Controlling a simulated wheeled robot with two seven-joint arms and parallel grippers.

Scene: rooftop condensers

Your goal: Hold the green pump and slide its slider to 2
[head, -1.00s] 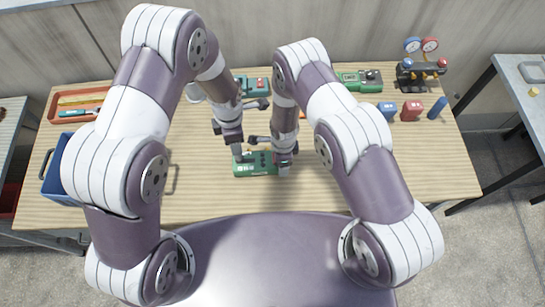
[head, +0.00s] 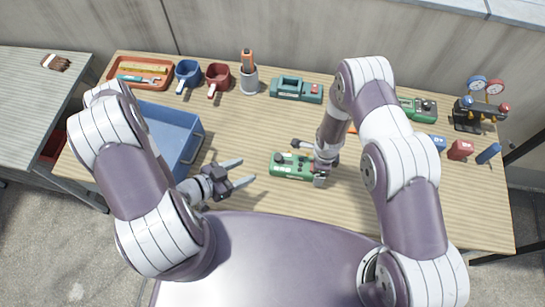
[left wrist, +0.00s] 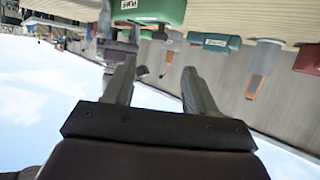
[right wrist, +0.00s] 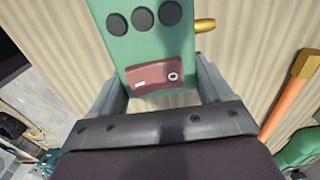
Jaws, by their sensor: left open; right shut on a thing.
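The green pump (head: 290,166) lies on the wooden workbench near its front middle. My right gripper (head: 321,178) is shut on the pump's right end. The right wrist view shows the green pump (right wrist: 150,45) between the fingers, with three dark round spots, a reddish-brown panel (right wrist: 155,76) and a brass fitting (right wrist: 205,25). The slider's setting is too small to read in the head view. My left gripper (head: 247,170) is open and empty, left of the pump and apart from it. Its spread fingers (left wrist: 157,85) show in the left wrist view.
A blue bin (head: 168,130) stands left of my left gripper. Behind are an orange tray (head: 115,75), blue and red cups, a teal device (head: 297,90) and a grey holder (head: 249,80). A gauge manifold (head: 480,115) and small blocks stand right. The front strip is clear.

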